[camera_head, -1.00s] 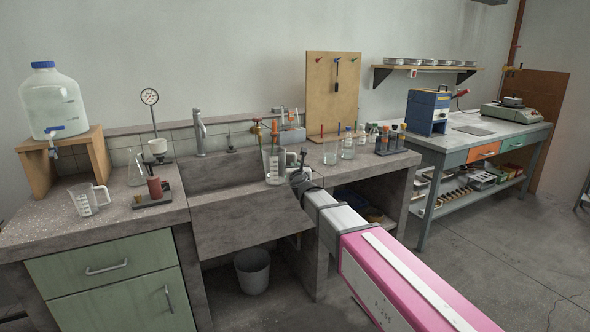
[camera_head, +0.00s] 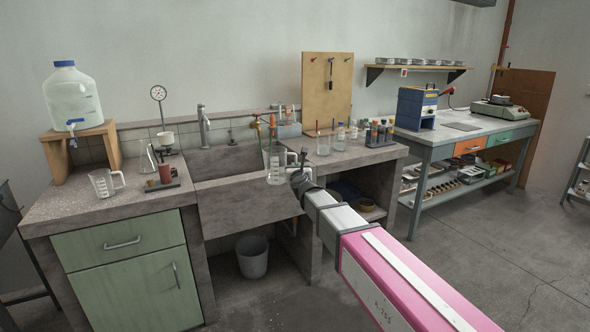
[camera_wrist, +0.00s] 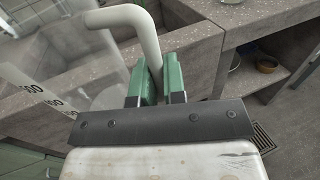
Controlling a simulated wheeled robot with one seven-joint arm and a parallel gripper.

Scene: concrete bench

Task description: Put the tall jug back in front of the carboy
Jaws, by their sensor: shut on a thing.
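The tall jug (camera_head: 276,166) is a clear graduated jug with a white handle, held upright in front of the sink in the head view. My gripper (camera_wrist: 155,82) is shut on that handle; in the head view my gripper (camera_head: 296,172) is partly hidden behind my wrist. The carboy (camera_head: 71,97), a translucent bottle with blue cap and tap, stands on a wooden stand (camera_head: 98,148) at the left end of the bench.
A shorter jug (camera_head: 106,183) stands on the bench before the carboy's stand. A bin (camera_head: 252,257) stands on the floor.

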